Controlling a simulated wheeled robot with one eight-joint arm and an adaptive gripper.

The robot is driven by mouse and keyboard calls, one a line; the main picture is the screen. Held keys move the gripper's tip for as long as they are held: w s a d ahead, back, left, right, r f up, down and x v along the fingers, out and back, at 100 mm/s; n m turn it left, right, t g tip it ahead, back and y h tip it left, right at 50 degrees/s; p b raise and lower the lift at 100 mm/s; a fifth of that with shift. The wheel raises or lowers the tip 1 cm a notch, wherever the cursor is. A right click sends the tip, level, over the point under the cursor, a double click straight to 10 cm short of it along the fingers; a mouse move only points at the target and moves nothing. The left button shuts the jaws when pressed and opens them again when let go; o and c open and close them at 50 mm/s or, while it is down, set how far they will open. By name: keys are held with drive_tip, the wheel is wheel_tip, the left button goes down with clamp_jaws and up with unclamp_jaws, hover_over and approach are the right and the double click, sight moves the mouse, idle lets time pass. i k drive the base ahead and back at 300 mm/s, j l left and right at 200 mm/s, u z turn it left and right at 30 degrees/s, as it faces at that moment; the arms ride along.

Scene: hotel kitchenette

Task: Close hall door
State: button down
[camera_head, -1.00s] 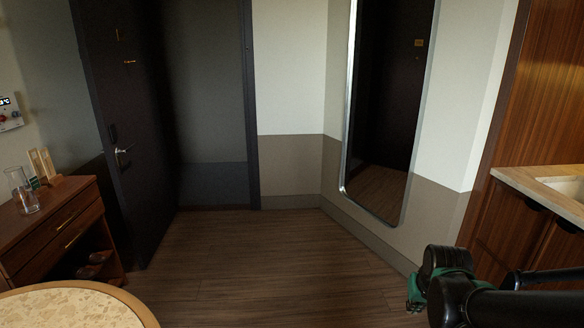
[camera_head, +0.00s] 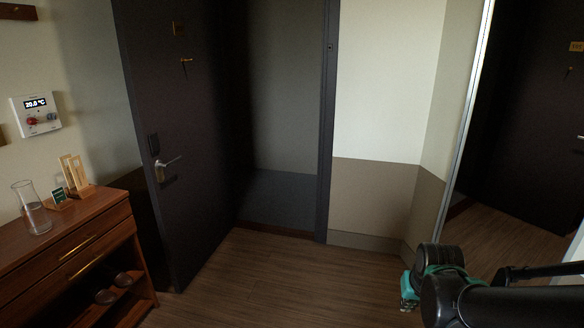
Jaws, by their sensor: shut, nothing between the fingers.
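The dark hall door (camera_head: 190,110) stands open at the left of its doorway (camera_head: 285,120), swung into the room. Its lever handle (camera_head: 168,162) is on the side of the door nearer the cabinet, with a dark lock plate above it. A grey wall and dark lower band show through the opening. My gripper (camera_head: 409,292) is low at the right, teal and black, shut and empty. It is well apart from the door, with floor between them. My dark arm partly hides it.
A wooden cabinet (camera_head: 75,245) with a glass carafe (camera_head: 32,208) and small stands is close to the door's left. A tall mirror (camera_head: 520,130) leans or hangs at the right, reflecting a door. The wooden floor (camera_head: 290,280) between is clear.

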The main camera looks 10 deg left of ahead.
sight(167, 49)
drive_tip(key=i+j+u, duration=0.1)
drive_tip(key=i+u, duration=0.8)
drive_tip(key=i+l+u, duration=0.3)
drive_tip(key=u, duration=0.2)
drive_tip(key=i+j+u, duration=0.15)
drive_tip(key=u, duration=0.3)
drive_tip(key=i+u, duration=0.3)
drive_tip(key=u, duration=0.15)
drive_tip(key=i+u, duration=0.25)
drive_tip(key=u, duration=0.15)
drive_tip(key=i+l+u, duration=0.1)
drive_tip(key=i+u, duration=0.15)
drive_tip(key=u, duration=0.2)
drive_tip(key=i+z, duration=0.25)
drive_tip(key=z, duration=0.2)
drive_tip(key=i+j+z, duration=0.25)
drive_tip(key=z, duration=0.15)
